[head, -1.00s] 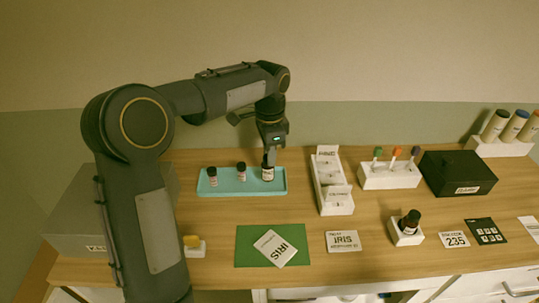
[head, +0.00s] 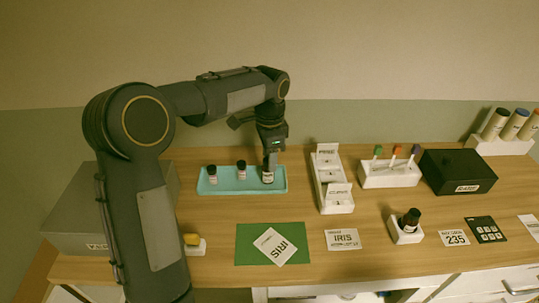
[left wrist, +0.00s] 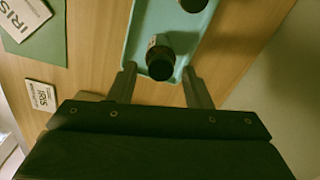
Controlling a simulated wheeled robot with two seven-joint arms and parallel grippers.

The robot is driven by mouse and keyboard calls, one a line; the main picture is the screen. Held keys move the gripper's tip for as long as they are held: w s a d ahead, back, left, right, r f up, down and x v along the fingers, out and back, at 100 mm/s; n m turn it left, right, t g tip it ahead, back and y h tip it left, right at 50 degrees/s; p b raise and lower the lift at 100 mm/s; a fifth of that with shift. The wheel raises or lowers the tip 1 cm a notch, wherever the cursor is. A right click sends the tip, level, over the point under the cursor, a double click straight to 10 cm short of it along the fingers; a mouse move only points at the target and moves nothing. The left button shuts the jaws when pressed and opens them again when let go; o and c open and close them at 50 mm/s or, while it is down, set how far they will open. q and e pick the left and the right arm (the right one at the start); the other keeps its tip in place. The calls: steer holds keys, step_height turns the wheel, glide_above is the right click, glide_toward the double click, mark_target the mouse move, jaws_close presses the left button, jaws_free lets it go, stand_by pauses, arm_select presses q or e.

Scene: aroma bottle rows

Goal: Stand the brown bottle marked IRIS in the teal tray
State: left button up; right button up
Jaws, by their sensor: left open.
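The teal tray (head: 225,192) lies at the back left of the table in the head view. Two small dark-capped bottles stand in it, one at the left (head: 212,175) and one in the middle (head: 241,171). A larger brown bottle (head: 267,175) with a white label stands upright at its right end; its label is too small to read. My left gripper (head: 270,157) is open right at this bottle. In the left wrist view the bottle (left wrist: 160,62) shows between the two spread fingers (left wrist: 160,83), with the tray's rim (left wrist: 133,38) around it. My right gripper is not in view.
A divided white box (head: 334,180) and a stand with coloured sticks (head: 391,175) are right of the tray. Another dark bottle (head: 407,223) sits in a white holder. IRIS cards (head: 275,246) (head: 343,239) lie in front. A black box (head: 458,171) is farther right.

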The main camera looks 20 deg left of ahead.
arm_select(q)
step_height(320, 180, up, 12)
steer(key=shift+r, duration=0.15)
steer(key=s+a+n+t+h, duration=0.1)
steer(key=s+n+t, duration=0.15)
steer(key=s, duration=0.75)
steer(key=s+d+f+n+t+h, duration=0.1)
steer(key=s+f+n, duration=0.3)
steer(key=s, duration=0.5)
steer(key=s+d+f+n+t+h, duration=0.1)
steer(key=s+d+f+n+t, duration=0.1)
steer(key=s+f+n, duration=0.3)
steer(key=s+d+f, duration=0.1)
steer(key=s, duration=0.3)
steer(key=shift+d+f+h, duration=0.3)
steer(key=shift+f+h, duration=0.05)
steer(key=shift+h, duration=0.05)
steer(key=shift+s+n, duration=0.1)
steer(key=shift+n, duration=0.15)
